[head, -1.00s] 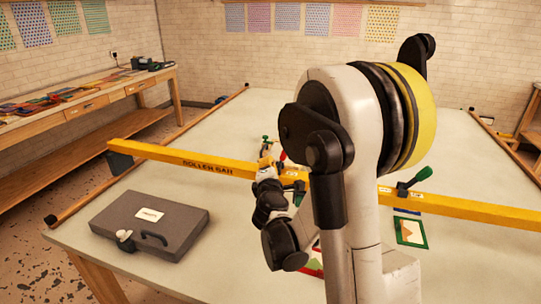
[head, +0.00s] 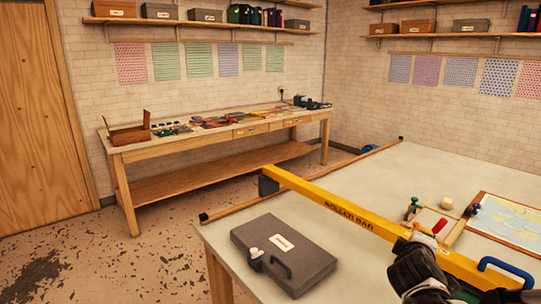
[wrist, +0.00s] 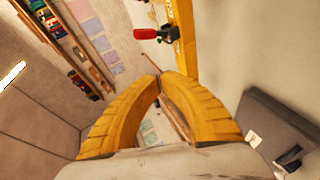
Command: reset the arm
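My gripper (wrist: 160,77) shows in the wrist view as two yellow curved fingers. Their tips meet or nearly meet, and I see nothing held between them. In the head view, part of my arm (head: 417,268) shows at the lower right, in front of the yellow roller bar (head: 335,208). My gripper's fingers are hard to make out there against the bar. In the wrist view the bar (wrist: 183,35) lies beyond the fingertips, with a red-handled clamp (wrist: 150,33) beside it.
A grey case (head: 284,254) with a handle lies on the table's (head: 375,178) left front corner. It also shows in the wrist view (wrist: 268,125). A framed picture (head: 512,222) lies at the right. A wooden workbench (head: 225,131) stands by the wall, with open floor before it.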

